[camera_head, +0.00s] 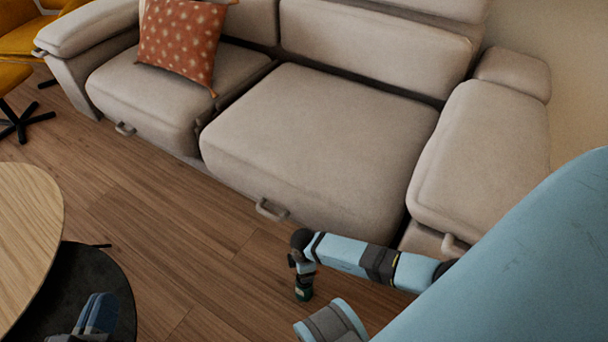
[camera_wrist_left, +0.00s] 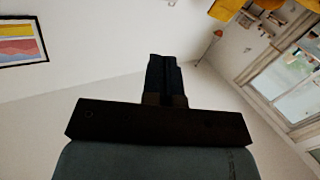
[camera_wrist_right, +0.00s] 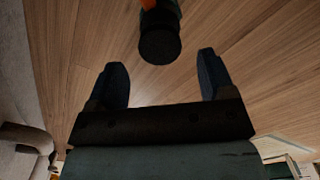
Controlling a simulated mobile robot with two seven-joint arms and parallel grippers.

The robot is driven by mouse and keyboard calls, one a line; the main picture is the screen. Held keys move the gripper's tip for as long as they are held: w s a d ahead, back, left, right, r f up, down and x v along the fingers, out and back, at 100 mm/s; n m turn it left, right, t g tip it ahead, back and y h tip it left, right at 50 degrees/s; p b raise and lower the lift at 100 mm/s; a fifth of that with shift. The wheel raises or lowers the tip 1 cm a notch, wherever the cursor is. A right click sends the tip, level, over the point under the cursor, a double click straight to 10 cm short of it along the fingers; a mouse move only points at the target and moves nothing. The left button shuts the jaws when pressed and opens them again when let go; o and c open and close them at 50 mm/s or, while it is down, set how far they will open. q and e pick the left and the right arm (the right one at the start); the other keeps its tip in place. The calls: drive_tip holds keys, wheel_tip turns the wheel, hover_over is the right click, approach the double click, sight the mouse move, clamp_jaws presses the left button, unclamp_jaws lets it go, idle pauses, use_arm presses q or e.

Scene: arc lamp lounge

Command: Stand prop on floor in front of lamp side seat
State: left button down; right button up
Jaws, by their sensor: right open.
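The prop (camera_head: 304,289) is a small dark green object low over the floor, in front of the sofa's right-hand seat (camera_head: 315,140). In the right wrist view the prop (camera_wrist_right: 160,38) shows a round black end and bits of orange and green, just beyond my fingertips. My right gripper (camera_wrist_right: 162,62) is open, its fingers apart and not touching the prop. It also shows in the head view (camera_head: 301,266), just above the prop. My left gripper (camera_head: 97,313) is shut and empty at the lower left; its fingers meet in the left wrist view (camera_wrist_left: 164,78). The lamp is not clear in the head view.
A round wooden table (camera_head: 25,235) and a dark lower top (camera_head: 85,285) stand at the left, near my left gripper. A patterned orange cushion (camera_head: 180,42) lies on the left seat. Yellow chairs (camera_head: 20,38) stand at the far left. Wooden floor (camera_head: 150,210) is clear between.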

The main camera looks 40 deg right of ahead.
use_arm(q)
wheel_tip(320, 180, up, 9)
drive_tip(key=n+t+p, duration=0.1)
drive_tip(key=t+p, duration=0.2)
drive_tip(key=p, duration=0.2)
drive_tip(key=shift+s+a+t, duration=0.25)
drive_tip(key=shift+s+t, duration=0.05)
drive_tip(key=shift+p, duration=0.3)
